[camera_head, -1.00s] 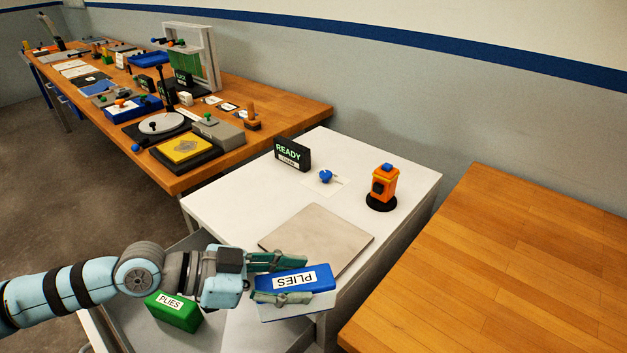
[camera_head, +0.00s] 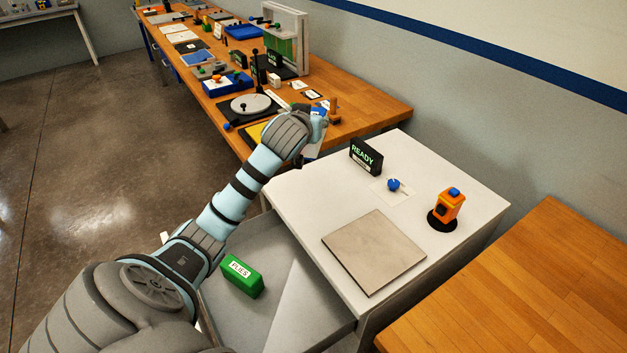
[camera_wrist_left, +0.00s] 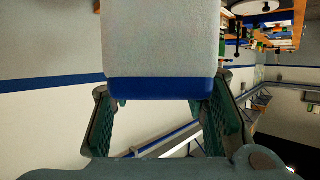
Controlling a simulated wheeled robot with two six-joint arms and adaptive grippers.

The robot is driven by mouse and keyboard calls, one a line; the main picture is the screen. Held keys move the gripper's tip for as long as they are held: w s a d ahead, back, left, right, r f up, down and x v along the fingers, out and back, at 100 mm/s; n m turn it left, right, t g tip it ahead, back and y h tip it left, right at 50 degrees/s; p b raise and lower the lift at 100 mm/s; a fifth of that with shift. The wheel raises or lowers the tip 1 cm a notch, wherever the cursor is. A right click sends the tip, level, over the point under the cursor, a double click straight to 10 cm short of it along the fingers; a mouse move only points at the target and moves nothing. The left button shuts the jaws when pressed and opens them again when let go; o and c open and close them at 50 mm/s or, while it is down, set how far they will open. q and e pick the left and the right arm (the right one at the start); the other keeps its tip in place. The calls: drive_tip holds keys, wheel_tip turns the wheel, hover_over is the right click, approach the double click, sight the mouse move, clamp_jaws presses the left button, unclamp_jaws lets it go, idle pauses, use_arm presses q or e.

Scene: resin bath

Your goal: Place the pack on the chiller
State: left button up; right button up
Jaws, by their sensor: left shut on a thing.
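The pack (camera_wrist_left: 160,45), white with a blue end, fills the upper middle of the left wrist view. My left gripper (camera_wrist_left: 166,92) is shut on it, with a green finger on either side. In the head view my own arm hides most of this gripper and pack, above the far left end of the white cabinet. A white cabinet (camera_head: 300,190), which I take for the chiller, has a bare flat grey plate (camera_head: 374,251) on top. A green pack (camera_head: 241,277) labelled PLIES lies on the lower grey surface. My right gripper is not in view.
On the cabinet stand a black READY sign (camera_head: 366,156), a blue knob (camera_head: 393,185) and an orange device (camera_head: 447,206) on a black base. A crowded wooden bench (camera_head: 385,118) lies behind. A bare wooden table (camera_head: 540,275) is at the right.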

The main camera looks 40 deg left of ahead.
use_arm(q)
wheel_tip(320, 180, down, 19)
drive_tip(key=b, duration=0.3)
drive_tip(key=shift+f+b, duration=0.2)
drive_tip(key=shift+b, duration=0.15)
drive_tip(key=o, duration=1.3)
drive_tip(key=shift+o, duration=0.2)
drive_tip(key=shift+s+r, duration=0.1)
drive_tip(key=p+v, duration=0.2)
drive_tip(key=v, duration=1)
drive_tip(key=shift+p, duration=0.3)
